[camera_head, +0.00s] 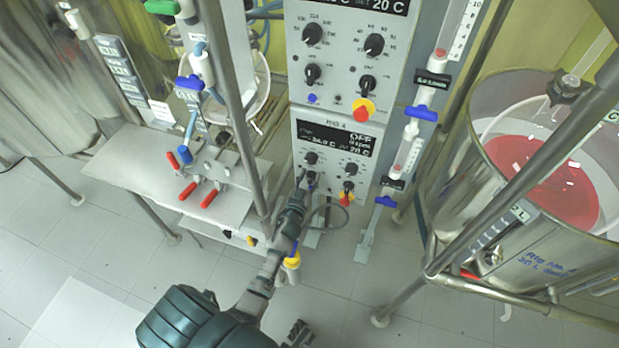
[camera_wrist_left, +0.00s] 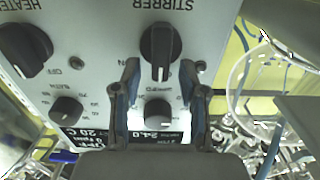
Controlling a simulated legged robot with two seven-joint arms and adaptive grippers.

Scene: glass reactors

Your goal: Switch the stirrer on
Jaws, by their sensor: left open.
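The stirrer switch (camera_wrist_left: 160,52) is a black rotary knob under the STIRRER label in the left wrist view. Its pointer ridge runs vertically in that view. My left gripper (camera_wrist_left: 166,72) is open, with its two fingers on either side of the knob's near end; I cannot tell if they touch it. In the head view my left gripper (camera_head: 306,186) reaches the lower left of the RIG 4 control box (camera_head: 333,143) and hides most of that knob. The box's display (camera_head: 336,138) reads OFF and 0 rpm.
A heater knob (camera_wrist_left: 25,50) and a smaller knob (camera_wrist_left: 160,112) are close to the switch. A red and yellow stop button (camera_head: 347,197) is right of the gripper. A steel post (camera_head: 240,110) stands left of the box, and a steel vessel (camera_head: 520,190) stands right.

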